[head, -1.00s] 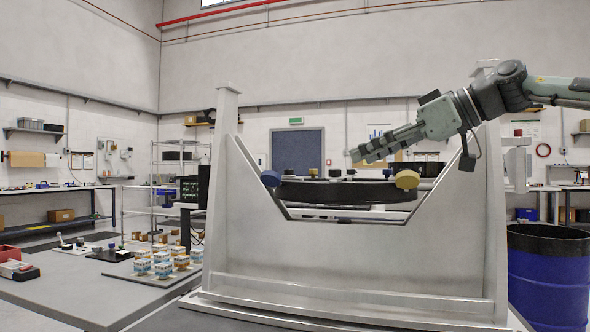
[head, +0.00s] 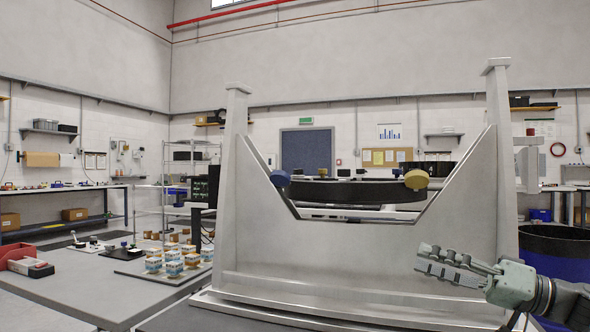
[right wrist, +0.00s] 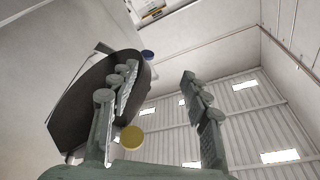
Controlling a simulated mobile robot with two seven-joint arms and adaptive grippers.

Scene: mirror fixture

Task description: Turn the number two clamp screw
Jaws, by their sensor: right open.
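The mirror fixture (head: 365,250) is a large grey metal frame with a V-shaped cutout. A dark round mirror body (head: 350,191) sits in the cutout; it also shows in the right wrist view (right wrist: 75,110). A yellow knob (head: 416,180) is at its right end and a blue knob (head: 280,178) at its left end. The yellow knob (right wrist: 132,138) and blue knob (right wrist: 147,55) also show in the right wrist view. I cannot read any numbers on them. My right gripper (head: 425,259) is open and empty, low in front of the fixture's right side, apart from the knobs. My left gripper is not in view.
A blue barrel (head: 555,255) stands at the right behind my arm. The space above the fixture is clear.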

